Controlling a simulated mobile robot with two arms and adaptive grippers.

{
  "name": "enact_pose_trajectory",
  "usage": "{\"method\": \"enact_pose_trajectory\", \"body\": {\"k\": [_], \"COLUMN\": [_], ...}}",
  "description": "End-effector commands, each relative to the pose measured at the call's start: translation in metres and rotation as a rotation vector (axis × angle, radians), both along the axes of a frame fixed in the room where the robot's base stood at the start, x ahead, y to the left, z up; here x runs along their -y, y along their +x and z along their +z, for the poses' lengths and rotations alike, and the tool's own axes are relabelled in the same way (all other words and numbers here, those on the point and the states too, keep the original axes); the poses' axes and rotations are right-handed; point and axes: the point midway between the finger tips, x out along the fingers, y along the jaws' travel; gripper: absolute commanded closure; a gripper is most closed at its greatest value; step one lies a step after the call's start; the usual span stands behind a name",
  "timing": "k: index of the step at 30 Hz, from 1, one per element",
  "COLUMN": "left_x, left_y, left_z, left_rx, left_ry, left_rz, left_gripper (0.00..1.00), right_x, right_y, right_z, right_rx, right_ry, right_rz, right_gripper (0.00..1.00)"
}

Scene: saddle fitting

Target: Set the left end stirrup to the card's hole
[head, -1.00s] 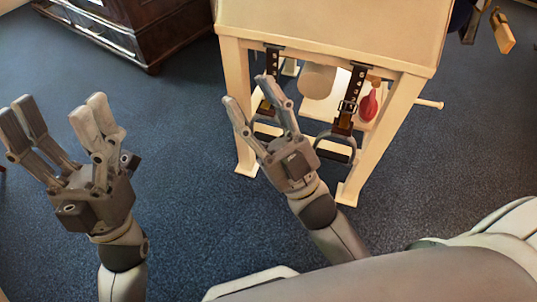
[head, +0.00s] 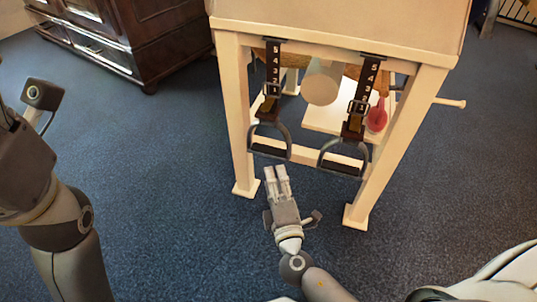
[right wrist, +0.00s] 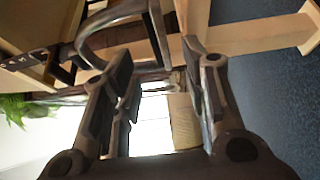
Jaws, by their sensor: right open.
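The left end stirrup (head: 268,151) hangs from a dark strap (head: 273,62) numbered 5 downward, with a buckle (head: 271,91) low on it. The other stirrup (head: 343,167) hangs from a similar numbered strap (head: 368,78). My right gripper (head: 277,172) is open and empty, just below and in front of the left stirrup. In the right wrist view a stirrup (right wrist: 95,40) arches just beyond the open fingers (right wrist: 158,85), with its strap to the left. My left gripper (head: 20,150) is at the left edge, its fingers out of frame.
The cream stand (head: 240,120) has legs on both sides of the stirrups and a peg (head: 450,103) on the right. A red item (head: 377,117) and a pale round form (head: 321,85) are behind the straps. A dark wooden cabinet (head: 165,40) stands back left. The blue floor is clear.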

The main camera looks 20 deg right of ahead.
Motion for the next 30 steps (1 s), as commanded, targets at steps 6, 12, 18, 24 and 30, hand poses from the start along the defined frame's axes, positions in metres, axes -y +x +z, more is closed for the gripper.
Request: {"method": "enact_pose_trajectory", "body": {"k": [6, 12, 18, 24, 30], "left_x": [0.000, 0.001, 0.001, 0.001, 0.001], "left_y": [-0.003, -0.006, -0.008, -0.009, -0.009], "left_z": [0.000, 0.002, 0.004, 0.005, 0.005], "left_rx": [0.013, 0.028, 0.038, 0.041, 0.041], "left_ry": [0.000, 0.002, 0.004, 0.004, 0.004], "left_rz": [0.001, 0.001, 0.002, 0.002, 0.002], "left_gripper": [0.32, 0.32, 0.32, 0.32, 0.32], "right_x": [0.004, 0.008, 0.011, 0.012, 0.012], "right_y": [0.038, 0.073, 0.094, 0.100, 0.100], "right_z": [0.001, 0.001, 0.001, 0.001, 0.001], "right_rx": [0.004, 0.002, 0.001, -0.001, -0.001], "right_ry": [0.002, 0.003, 0.003, 0.004, 0.004], "right_rz": [0.000, 0.002, 0.002, 0.003, 0.003], "right_gripper": [0.59, 0.59, 0.59, 0.59, 0.59]}}
